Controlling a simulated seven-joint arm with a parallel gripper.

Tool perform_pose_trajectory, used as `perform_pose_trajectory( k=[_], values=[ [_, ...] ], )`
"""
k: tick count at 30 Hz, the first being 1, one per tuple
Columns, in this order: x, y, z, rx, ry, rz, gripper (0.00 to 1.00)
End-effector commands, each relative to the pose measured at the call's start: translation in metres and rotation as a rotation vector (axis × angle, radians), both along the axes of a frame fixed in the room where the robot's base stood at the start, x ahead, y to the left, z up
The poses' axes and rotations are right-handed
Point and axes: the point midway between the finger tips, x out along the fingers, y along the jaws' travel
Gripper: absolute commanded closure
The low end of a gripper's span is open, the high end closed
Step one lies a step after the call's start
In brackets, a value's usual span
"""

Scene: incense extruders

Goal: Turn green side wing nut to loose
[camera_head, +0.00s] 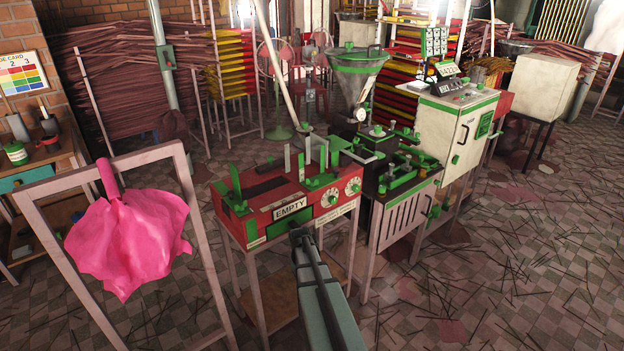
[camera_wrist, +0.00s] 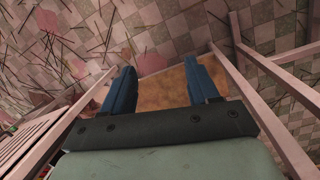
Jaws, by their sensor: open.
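The green side wing nut cannot be singled out with certainty. Several small green fittings sit on the black-topped extruder bench (camera_head: 399,187), and a small green part (camera_head: 433,211) shows on its right side. My gripper (camera_wrist: 158,72) is open and empty in the wrist view, its two blue fingers apart over the floor and a brownish board. In the head view my arm reaches up from the bottom, with its end near the front of the red and green machine marked EMPTY (camera_head: 292,209). The fingers are not clear there.
A metal hopper (camera_head: 357,75) stands behind the bench, and a white and green control cabinet (camera_head: 458,130) is to its right. A pink cloth (camera_head: 130,235) hangs on a frame at left. Thin table legs surround my gripper. Tiled floor (camera_head: 540,260) at right is open, littered with sticks.

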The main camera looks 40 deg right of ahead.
Motion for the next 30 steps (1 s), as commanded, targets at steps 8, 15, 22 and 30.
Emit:
perform_pose_trajectory(
  k=[8,15,22,30],
  values=[
    [0.027,-0.104,0.090,-0.080,-0.084,-0.070,0.40],
    [0.039,-0.171,0.176,-0.150,-0.158,-0.145,0.40],
    [0.066,-0.189,0.265,-0.203,-0.261,-0.251,0.40],
    [0.118,-0.149,0.362,-0.208,-0.418,-0.408,0.40]
  ],
)
